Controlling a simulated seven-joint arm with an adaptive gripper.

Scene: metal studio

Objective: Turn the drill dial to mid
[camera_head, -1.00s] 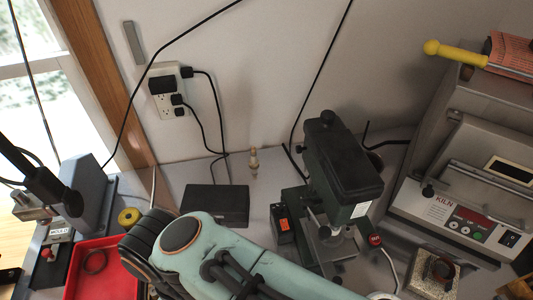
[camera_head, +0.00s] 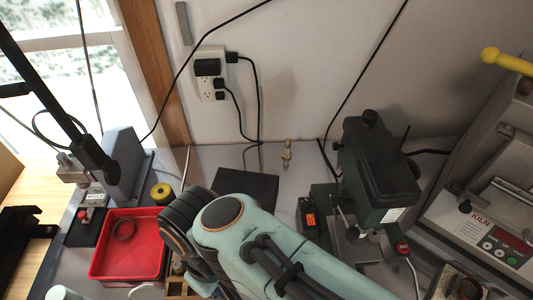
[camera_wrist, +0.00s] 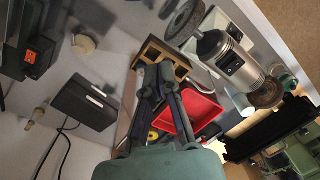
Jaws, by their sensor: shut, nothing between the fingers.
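The dark green drill press (camera_head: 376,170) stands at the right of centre in the head view. A box with an orange label (camera_head: 311,218) is at its left side, and a red knob (camera_head: 402,248) is low on its right. I cannot make out a marked dial or its setting. In the wrist view, part of the drill press with the orange label (camera_wrist: 29,57) shows at the left edge. My gripper (camera_wrist: 165,72) is shut and empty in the wrist view, pointing toward the wooden holder and red tray, away from the drill. My arm hides it in the head view.
A red tray (camera_head: 128,262) with a ring in it lies at left. A flat black box (camera_head: 246,190) and a small brass fitting (camera_head: 287,152) are behind my arm. A silver motor with a wheel (camera_wrist: 225,48) shows in the wrist view.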

